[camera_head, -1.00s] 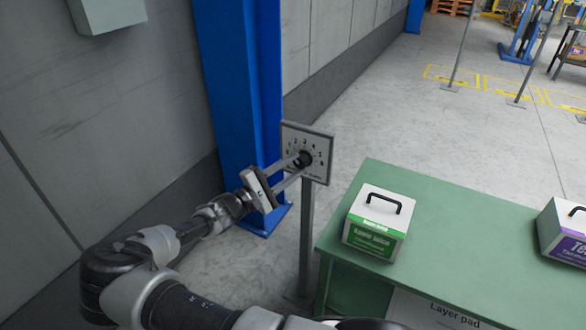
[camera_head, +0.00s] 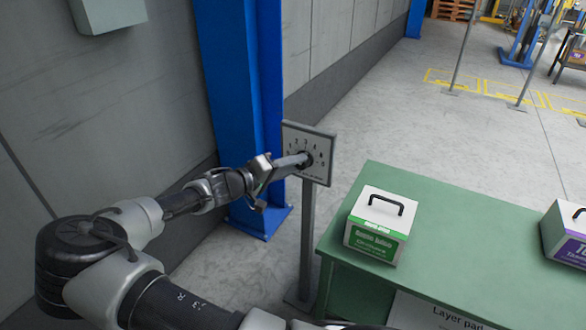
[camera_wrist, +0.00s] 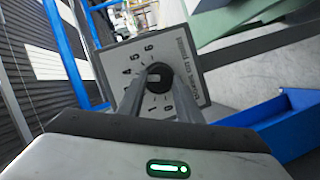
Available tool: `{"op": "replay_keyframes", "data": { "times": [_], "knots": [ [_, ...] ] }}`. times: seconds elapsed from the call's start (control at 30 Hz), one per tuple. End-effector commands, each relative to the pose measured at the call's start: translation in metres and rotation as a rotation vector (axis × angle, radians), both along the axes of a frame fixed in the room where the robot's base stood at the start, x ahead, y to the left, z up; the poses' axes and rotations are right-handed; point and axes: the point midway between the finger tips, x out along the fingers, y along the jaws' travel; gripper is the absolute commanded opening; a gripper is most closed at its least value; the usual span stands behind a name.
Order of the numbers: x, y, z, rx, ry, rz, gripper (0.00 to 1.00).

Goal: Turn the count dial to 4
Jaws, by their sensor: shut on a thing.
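The count dial is a round black knob (camera_head: 305,159) on a pale square plate (camera_head: 321,146) with numbers around it, on a grey post. My gripper (camera_head: 300,160) reaches it from the left, with its fingers on both sides of the knob and shut on it. In the head view the fingers nearly overlap, edge-on. In the wrist view the knob (camera_wrist: 160,68) sits between the fingertips (camera_wrist: 158,82), and the plate (camera_wrist: 118,52) looks strongly turned, with the 4 at the upper left of the knob. The fingers partly hide the knob, so I cannot tell which number it points to.
A blue column (camera_head: 238,80) and grey wall stand behind the dial. A green table (camera_head: 450,215) is right of the post (camera_head: 307,235), with a green-labelled box (camera_head: 377,225) and a purple-labelled box (camera_head: 568,235) on it. Open floor lies beyond.

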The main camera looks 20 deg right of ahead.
Motion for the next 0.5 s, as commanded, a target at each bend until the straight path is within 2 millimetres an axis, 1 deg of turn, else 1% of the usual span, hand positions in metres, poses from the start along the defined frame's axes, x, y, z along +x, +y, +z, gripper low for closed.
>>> {"op": "replay_keyframes", "data": {
  "times": [0.23,0.5],
  "knots": [
    [-0.0017,-0.0006,-0.0006,0.089,-0.113,-0.001,0.09],
    [-0.0021,-0.0011,0.0009,0.134,-0.17,-0.002,0.09]
  ]
}}
